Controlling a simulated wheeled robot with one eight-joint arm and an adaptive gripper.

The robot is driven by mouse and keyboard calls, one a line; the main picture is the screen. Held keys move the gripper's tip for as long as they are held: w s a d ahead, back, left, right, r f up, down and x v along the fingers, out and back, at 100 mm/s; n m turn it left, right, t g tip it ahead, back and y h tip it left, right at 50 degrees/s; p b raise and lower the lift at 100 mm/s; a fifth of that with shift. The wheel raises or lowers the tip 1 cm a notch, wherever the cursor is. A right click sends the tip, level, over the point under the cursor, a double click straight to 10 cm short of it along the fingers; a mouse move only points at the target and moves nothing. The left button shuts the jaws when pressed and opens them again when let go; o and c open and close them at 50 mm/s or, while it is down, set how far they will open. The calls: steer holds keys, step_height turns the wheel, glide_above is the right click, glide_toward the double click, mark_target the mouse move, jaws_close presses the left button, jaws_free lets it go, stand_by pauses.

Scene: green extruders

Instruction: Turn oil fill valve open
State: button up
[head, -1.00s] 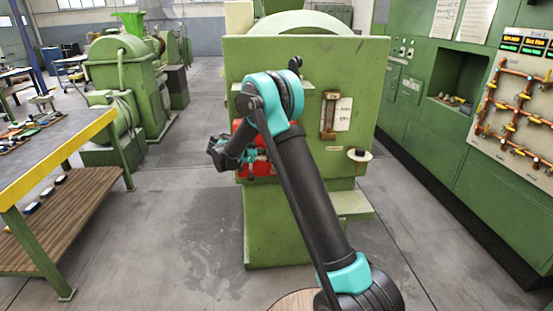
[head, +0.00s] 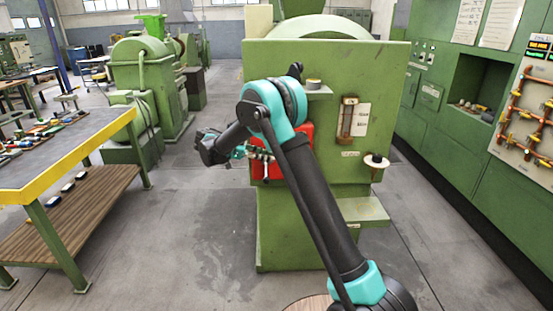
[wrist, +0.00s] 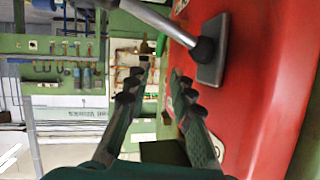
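The green machine (head: 300,225) stands ahead with a red panel (head: 303,133) on its front, partly behind my arm. Small metal fittings (head: 262,156) show in front of the red panel; I cannot tell which is the oil fill valve. In the wrist view, the red surface (wrist: 262,90) fills the right side. A grey rod (wrist: 155,17) with a black ball end and a grey plate (wrist: 213,50) sits against it. My gripper (wrist: 160,72) is open, with nothing visible between its fingers; its right finger is close to the red surface. In the head view my gripper is small and partly unclear.
A sight gauge (head: 348,118) and a round cream disc with a black knob (head: 376,162) are on the machine's right side. A workbench (head: 60,150) with tools stands left. Green cabinets (head: 455,165) line the right. Floor between bench and machine is clear.

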steer(key=shift+s+a+r, duration=0.1)
steer(key=shift+a+r, duration=0.05)
steer(key=shift+a, duration=0.15)
steer(key=shift+c, duration=0.6)
